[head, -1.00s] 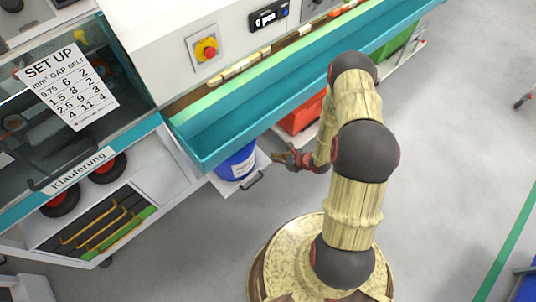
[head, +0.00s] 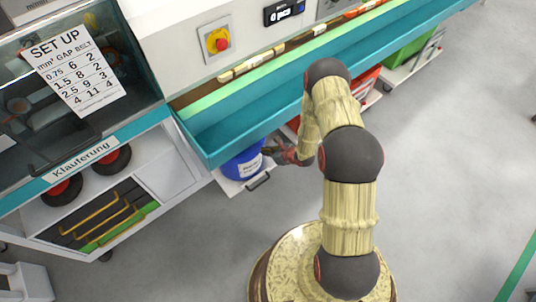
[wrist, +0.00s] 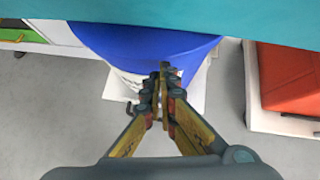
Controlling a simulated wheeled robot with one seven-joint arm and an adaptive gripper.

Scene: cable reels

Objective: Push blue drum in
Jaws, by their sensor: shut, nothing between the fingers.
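The blue drum (head: 243,163) with a white label stands on a low white platform (head: 229,186) with a dark handle, partly under the teal trough. In the wrist view the drum (wrist: 140,45) fills the upper middle, its top cut off by the teal edge. My gripper (head: 268,151) is shut and empty, at the drum's right side in the head view. In the wrist view my fingertips (wrist: 163,72) overlap the drum's lower front; I cannot tell for sure whether they touch it.
The teal trough (head: 215,152) overhangs the drum. A red bin (head: 366,82) and a green bin (head: 408,48) stand on low platforms to the right; the red bin (wrist: 288,75) is also near in the wrist view. A white cabinet (head: 165,160) stands left. Grey floor is open on the right.

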